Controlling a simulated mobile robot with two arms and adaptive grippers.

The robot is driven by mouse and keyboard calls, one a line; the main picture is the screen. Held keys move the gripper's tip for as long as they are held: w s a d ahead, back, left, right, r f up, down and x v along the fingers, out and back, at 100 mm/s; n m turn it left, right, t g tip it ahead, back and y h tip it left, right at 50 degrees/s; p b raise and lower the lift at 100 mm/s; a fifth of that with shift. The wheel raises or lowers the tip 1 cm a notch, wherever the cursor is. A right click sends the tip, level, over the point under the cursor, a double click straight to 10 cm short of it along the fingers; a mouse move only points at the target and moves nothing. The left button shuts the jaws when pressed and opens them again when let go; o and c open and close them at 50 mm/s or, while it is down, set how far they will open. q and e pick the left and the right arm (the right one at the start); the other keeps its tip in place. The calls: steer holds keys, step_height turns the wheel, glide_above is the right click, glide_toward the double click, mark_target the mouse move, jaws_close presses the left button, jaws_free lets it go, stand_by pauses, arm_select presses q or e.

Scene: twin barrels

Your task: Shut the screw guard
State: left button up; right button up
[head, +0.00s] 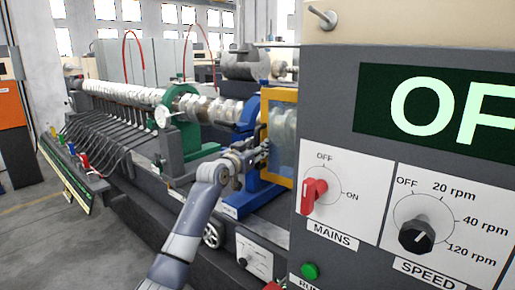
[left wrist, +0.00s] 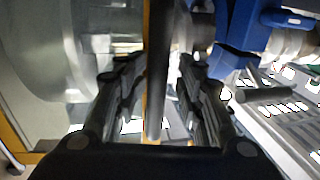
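The screw guard (head: 281,94) is a clear panel in a yellow frame, standing at the near end of the screw line, beside the grey control cabinet. In the left wrist view its yellow edge (left wrist: 147,60) runs upright through the middle, with a dark upright bar (left wrist: 158,75) close along it. My left gripper (head: 261,152) is at the guard's left edge. In the left wrist view its two fingers (left wrist: 156,88) stand apart, one on each side of the bar and yellow edge, with gaps visible. My right gripper is not in view.
The control cabinet (head: 345,110) fills the right side, with a red MAINS switch (head: 314,193) and a black SPEED knob (head: 417,233). Blue supports (head: 247,115) and a green ring stand (head: 183,105) hold the screw line behind. Open floor (head: 100,250) lies at the left.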

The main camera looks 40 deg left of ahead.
arm_select(q)
steer(key=shift+d, duration=0.1)
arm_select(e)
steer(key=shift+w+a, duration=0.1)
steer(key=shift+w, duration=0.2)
arm_select(q)
steer(key=s+d, duration=0.1)
steer(key=s, duration=1.1)
steer(key=shift+d, duration=0.2)
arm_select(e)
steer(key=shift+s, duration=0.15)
arm_select(q)
steer(key=shift+w, duration=0.1)
